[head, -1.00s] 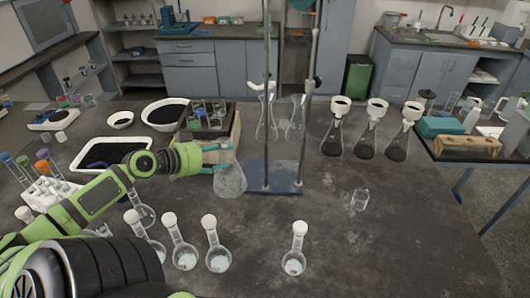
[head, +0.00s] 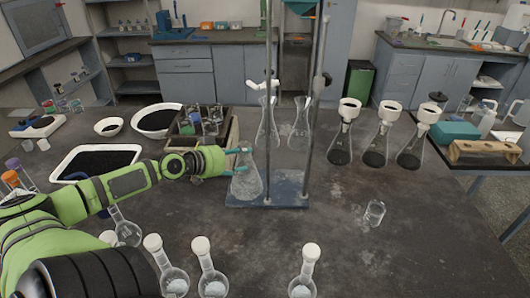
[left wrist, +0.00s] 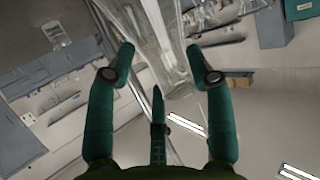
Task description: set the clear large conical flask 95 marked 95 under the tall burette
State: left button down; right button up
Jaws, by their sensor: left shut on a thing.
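A clear conical flask (head: 247,181) is upright in my left gripper (head: 240,160), whose teal fingers are shut around its upper part. No marking is legible on it. It overlaps the left part of the blue base (head: 285,194) of a stand; I cannot tell whether it touches the base. Two tall uprights (head: 315,110) rise at the stand, with a white clamp (head: 262,86) at the left one. I cannot clearly make out the burette tube or its tip. In the left wrist view, clear glass (left wrist: 165,45) lies between the fingertips (left wrist: 160,62). My right gripper is not in view.
Two clear conical flasks (head: 300,128) stand behind the base. Several dark-filled flasks with white tops (head: 376,145) are to the right. A small beaker (head: 375,213) is at front right; round flasks with white stoppers (head: 210,275) line the front.

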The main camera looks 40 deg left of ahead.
pick_arm(q)
jog(key=w, duration=0.4)
jog(key=shift+w+r, duration=0.2)
jog(key=shift+w, duration=0.65)
jog(key=w+f, duration=0.4)
jog(key=shift+w+d+p, duration=0.25)
jog(key=shift+d+p, duration=0.15)
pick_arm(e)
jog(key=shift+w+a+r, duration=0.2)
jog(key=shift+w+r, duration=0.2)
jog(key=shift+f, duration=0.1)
pick_arm(q)
jog(key=shift+c, duration=2.2)
grip_release()
jog(key=shift+s, duration=0.1)
